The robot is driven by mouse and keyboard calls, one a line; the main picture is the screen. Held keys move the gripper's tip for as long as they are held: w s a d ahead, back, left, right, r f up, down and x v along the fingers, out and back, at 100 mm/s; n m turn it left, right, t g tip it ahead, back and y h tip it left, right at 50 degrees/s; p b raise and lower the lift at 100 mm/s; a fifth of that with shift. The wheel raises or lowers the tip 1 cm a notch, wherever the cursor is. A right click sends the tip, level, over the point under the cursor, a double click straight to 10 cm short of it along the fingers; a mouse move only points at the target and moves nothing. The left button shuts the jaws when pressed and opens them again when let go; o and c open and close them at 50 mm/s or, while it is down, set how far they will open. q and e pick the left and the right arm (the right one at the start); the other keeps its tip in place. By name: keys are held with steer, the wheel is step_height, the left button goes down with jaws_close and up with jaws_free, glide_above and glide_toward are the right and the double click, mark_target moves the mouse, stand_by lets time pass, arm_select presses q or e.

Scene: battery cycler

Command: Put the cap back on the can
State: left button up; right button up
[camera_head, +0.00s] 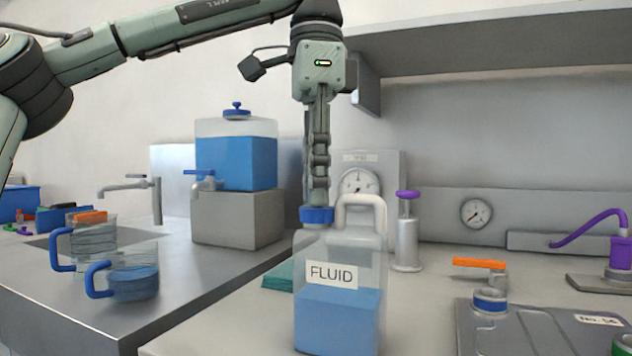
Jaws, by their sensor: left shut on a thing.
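The can (339,312) is a clear jug marked FLUID, with blue liquid in its lower half and a pale handle (362,201) at the top right. It stands upright on the bench at the centre. The blue cap (317,215) is at the can's neck, on the left of its top. I cannot tell whether it is fully seated or threaded. My left gripper (318,202) points straight down above the neck, shut on the cap. The gripper's fingers hide part of the cap's top. My right gripper is not in view.
A blue-filled tank (236,160) stands on a grey block behind left. Two blue-handled jugs, one clear (95,240) and one holding blue liquid (135,283), sit at left.

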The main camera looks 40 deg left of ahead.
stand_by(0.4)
arm_select(q)
steer(key=o, duration=1)
steer(key=shift+o, duration=0.4)
steer(key=o, duration=0.4)
steer(key=shift+r, duration=0.1)
steer(key=shift+r+p, duration=1.8)
steer(key=shift+r, duration=0.75)
steer(key=shift+r+p, duration=0.9)
steer(key=shift+p, duration=0.05)
